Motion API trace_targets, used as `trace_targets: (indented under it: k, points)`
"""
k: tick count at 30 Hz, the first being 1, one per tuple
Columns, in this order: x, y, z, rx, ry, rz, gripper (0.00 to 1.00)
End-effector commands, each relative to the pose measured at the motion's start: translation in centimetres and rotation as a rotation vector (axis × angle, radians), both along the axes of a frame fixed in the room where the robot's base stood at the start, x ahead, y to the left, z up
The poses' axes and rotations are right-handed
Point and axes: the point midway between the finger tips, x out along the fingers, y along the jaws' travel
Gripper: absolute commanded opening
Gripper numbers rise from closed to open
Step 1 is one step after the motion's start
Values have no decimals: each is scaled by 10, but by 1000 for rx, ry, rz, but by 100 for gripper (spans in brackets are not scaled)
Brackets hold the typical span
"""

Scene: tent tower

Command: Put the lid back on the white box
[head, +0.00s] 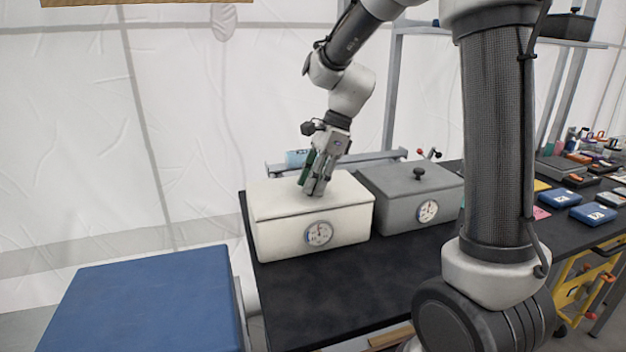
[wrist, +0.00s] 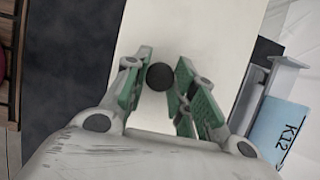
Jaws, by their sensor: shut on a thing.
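The white box (head: 285,240) stands on the black table at its left end, with a round dial on its front. Its white lid (head: 282,203) lies on top of the box and looks level; I cannot tell whether it is fully seated. My gripper (head: 312,190) points down at the lid's middle. In the wrist view my gripper (wrist: 160,88) has its green-padded fingers on either side of the lid's round dark knob (wrist: 160,76), shut on it. The head view hides the knob behind the fingers. The white lid (wrist: 190,30) fills the middle of the wrist view.
A grey box (head: 405,212) with its own knobbed lid and dial stands close to the right. Behind is a grey rail with a light blue item, marked K12 in the wrist view (wrist: 284,128). A blue surface (head: 150,305) lies front left. The black table front (head: 340,290) is clear.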

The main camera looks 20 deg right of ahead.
Motion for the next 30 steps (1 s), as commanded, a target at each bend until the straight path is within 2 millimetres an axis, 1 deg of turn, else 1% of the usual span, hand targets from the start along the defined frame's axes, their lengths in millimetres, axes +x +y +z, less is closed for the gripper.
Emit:
trace_targets:
  k: [8, 9, 11, 12, 13, 23, 26, 29, 30]
  points:
    - [0, 0, -3, 0, 0, 0, 0]
    - [0, 0, -3, 0, 0, 0, 30]
    - [0, 0, -3, 0, 0, 0, 41]
    - [0, 0, -3, 0, 0, 0, 48]
    - [0, 0, -3, 0, 0, 0, 51]
    - [0, -1, -1, 0, -1, 0, 51]
    - [1, -4, 8, 1, -3, 0, 51]
    - [1, -12, 25, 1, -5, -2, 51]
    - [1, -15, 34, 1, -5, -1, 51]
